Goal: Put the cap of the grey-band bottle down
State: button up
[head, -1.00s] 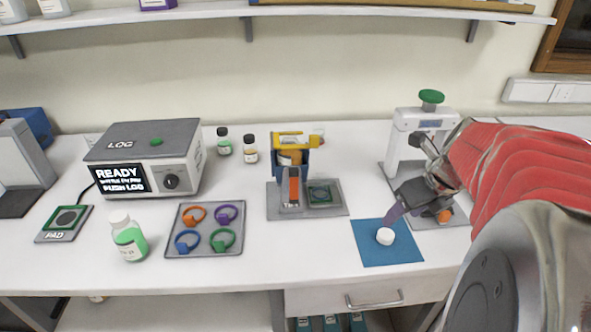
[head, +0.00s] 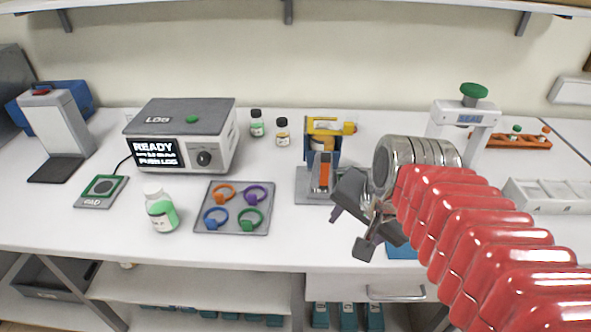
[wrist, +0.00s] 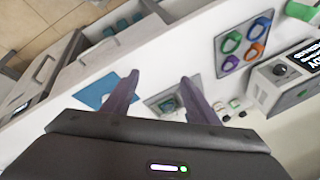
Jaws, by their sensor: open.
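The blue mat (head: 402,252) shows only as a small piece beside my arm in the head view; the wrist view shows more of it (wrist: 90,94). A white cap lay on this mat in the earlier head view. It is now hidden behind my arm there, and I cannot make it out in the wrist view. My gripper (head: 349,231) is open with nothing between its purple fingers, which also show in the wrist view (wrist: 160,78). It is left of the mat in the head view, above the bench's front part. I cannot tell which bottle has the grey band.
A yellow-topped stand (head: 326,127) is just behind my gripper. A tray of coloured rings (head: 234,226), a green-filled bottle (head: 161,213) and the LOG box (head: 180,135) are to the left. The SEAL press (head: 468,118) is behind my arm.

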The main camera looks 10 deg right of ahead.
jog(key=s+a+n, duration=0.3)
jog(key=a+n, duration=0.2)
jog(key=n, duration=0.5)
jog(key=shift+s+a+t, duration=0.15)
jog(key=shift+a+t, duration=0.05)
jog(key=shift+t, duration=0.1)
jog(key=shift+c, duration=0.7)
